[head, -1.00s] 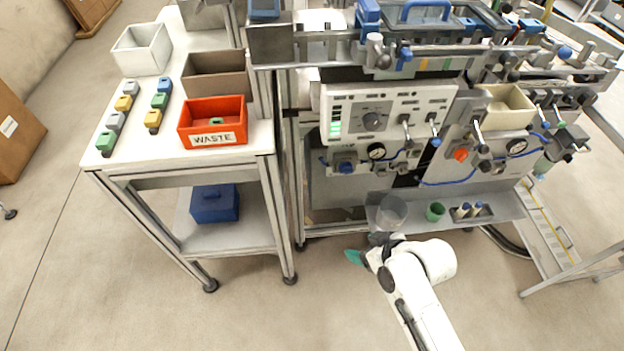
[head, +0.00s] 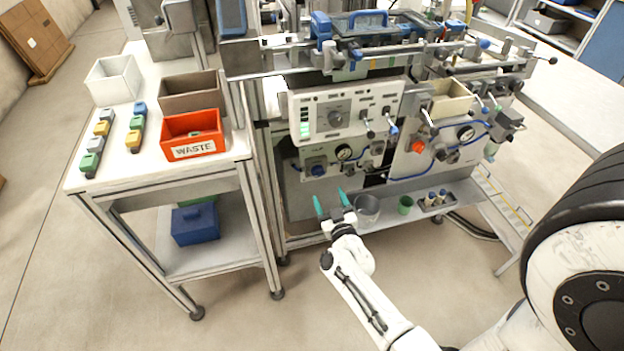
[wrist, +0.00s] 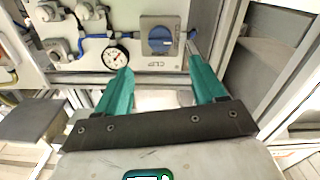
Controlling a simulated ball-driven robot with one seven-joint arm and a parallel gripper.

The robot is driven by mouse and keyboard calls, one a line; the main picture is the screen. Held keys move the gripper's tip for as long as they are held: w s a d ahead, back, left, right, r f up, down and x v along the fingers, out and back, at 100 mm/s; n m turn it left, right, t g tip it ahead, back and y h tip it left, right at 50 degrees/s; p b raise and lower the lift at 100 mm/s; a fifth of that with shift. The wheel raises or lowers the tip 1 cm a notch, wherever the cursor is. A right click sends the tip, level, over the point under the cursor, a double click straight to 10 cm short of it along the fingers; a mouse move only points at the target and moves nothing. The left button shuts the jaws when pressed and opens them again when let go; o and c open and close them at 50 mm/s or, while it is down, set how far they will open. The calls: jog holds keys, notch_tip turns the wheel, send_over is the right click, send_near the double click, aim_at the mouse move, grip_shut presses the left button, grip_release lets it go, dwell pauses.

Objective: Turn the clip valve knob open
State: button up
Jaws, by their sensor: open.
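The clip valve knob is a blue knob (head: 318,170) low on the left of the machine's front panel. In the wrist view the blue knob (wrist: 160,40) sits on a grey square plate with upside-down lettering that seems to read CLIP. My gripper (head: 331,197) has two teal fingers, spread apart and empty. It is in front of and below the knob in the head view. In the wrist view my gripper (wrist: 160,62) has the knob between and beyond its fingertips, not touching it.
A round gauge (wrist: 114,57) is left of the knob in the wrist view. A clear cup (head: 367,208) and a green cup (head: 404,205) stand on the machine's low shelf, right of my gripper. An orange knob (head: 416,147) is farther right. A white-topped cart (head: 150,165) stands at left.

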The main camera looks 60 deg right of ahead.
aim_at(319, 175)
jog(key=b+x, duration=0.2)
jog(key=x, duration=0.6)
jog(key=shift+w+d+f+b, duration=0.1)
jog(key=shift+w+d+b, duration=0.05)
jog(key=shift+w+b, duration=0.15)
jog(key=shift+w+d, duration=0.3)
jog(key=shift+d, duration=0.15)
jog(key=shift+c, duration=0.3)
jog(key=c, duration=1)
